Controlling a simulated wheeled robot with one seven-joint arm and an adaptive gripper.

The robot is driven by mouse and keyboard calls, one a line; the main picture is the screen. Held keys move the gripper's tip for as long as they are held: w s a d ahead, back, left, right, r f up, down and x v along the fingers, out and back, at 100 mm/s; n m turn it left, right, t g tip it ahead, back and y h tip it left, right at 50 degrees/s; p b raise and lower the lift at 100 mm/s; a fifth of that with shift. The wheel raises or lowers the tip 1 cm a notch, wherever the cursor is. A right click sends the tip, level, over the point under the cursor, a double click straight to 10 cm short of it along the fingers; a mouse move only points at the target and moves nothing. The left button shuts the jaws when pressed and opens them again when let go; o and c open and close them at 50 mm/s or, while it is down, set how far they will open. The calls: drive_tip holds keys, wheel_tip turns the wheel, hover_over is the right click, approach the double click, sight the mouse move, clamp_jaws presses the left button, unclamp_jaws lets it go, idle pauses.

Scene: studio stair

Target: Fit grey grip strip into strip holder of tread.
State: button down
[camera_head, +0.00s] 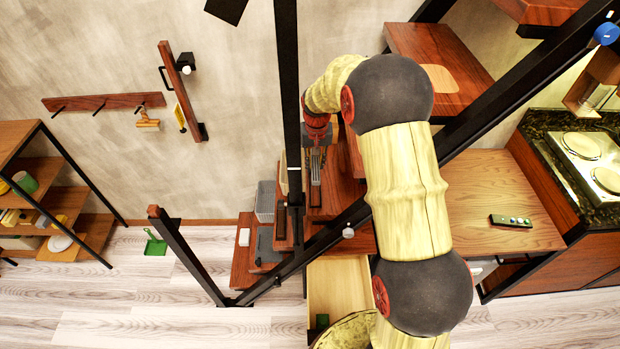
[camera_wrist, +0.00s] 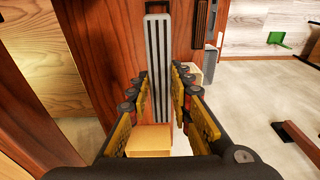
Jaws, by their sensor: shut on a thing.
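The grey grip strip (camera_wrist: 157,62), with dark lengthwise grooves, stands lengthwise between the fingers of my gripper (camera_wrist: 161,80) in the wrist view. My gripper is shut on its near part, and its far end reaches out over a reddish-brown wooden tread (camera_wrist: 106,45). A black piece (camera_wrist: 156,6) shows at the strip's far end; it may be the strip holder, but I cannot tell whether they touch. In the head view my gripper (camera_head: 317,135) is small above the stair, with grey strip shapes (camera_head: 315,165) just below it, partly hidden by the post and arm.
A black post (camera_head: 288,90) and a sloping black rail (camera_head: 330,232) stand close to my arm. Another dark strip (camera_wrist: 202,15) lies to the right in the wrist view. A wooden top with a remote (camera_head: 511,221) is at right. A green dustpan (camera_head: 155,244) is on open floor at left.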

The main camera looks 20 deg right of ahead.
wheel_tip(320, 180, down, 9)
drive_tip(key=shift+f, duration=0.1)
idle(0.4)
drive_tip(key=shift+f+b, duration=0.45)
drive_tip(key=shift+f, duration=0.2)
drive_tip(key=shift+s, duration=0.1)
drive_tip(key=c, duration=1.6)
unclamp_jaws()
drive_tip(key=shift+r, duration=0.15)
